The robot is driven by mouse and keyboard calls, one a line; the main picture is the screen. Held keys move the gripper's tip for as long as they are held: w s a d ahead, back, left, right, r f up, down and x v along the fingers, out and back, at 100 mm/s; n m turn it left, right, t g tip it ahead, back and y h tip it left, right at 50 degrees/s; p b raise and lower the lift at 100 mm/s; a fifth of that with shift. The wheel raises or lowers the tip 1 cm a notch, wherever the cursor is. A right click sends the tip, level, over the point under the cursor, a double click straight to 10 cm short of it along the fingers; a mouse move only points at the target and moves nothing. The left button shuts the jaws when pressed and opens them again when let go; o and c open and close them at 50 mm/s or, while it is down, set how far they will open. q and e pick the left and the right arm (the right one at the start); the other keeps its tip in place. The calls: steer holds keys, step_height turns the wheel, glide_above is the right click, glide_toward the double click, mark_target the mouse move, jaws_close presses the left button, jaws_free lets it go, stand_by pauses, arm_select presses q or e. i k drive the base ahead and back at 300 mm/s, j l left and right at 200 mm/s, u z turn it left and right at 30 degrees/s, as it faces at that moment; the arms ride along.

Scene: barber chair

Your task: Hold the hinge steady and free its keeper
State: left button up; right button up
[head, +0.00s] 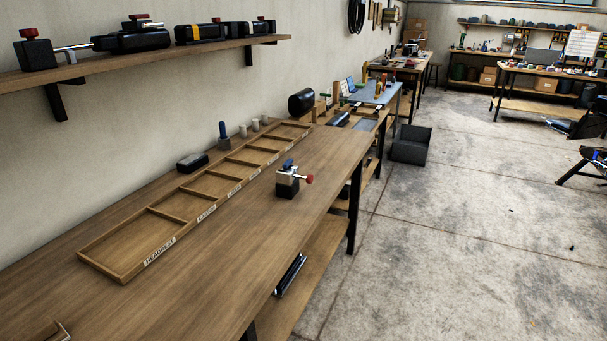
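A small block-like fixture (287,183) stands upright on the workbench near its front edge, right of the compartment tray. It has a black base, a silver upper part, a blue piece on top and a red knob on a short rod pointing right. It may be the hinge, but I cannot tell for certain, and I cannot make out which part is the keeper. Neither of my grippers is in view, and nothing touches the fixture.
The long wooden tray (122,275) has several labelled, empty compartments; one label reads HEADREST. A wall shelf (150,62) holds black devices. The bench's front left is mostly clear. A dark bin (411,144) stands on the floor.

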mark_target(286, 164)
steer(key=i+l+u, duration=0.25)
steer(key=u, duration=0.2)
steer(key=i+l+u, duration=0.25)
steer(key=u, duration=0.25)
steer(key=i+l+u, duration=0.1)
steer(key=l+u, duration=0.8)
steer(key=i+l, duration=0.05)
steer(key=l, duration=0.05)
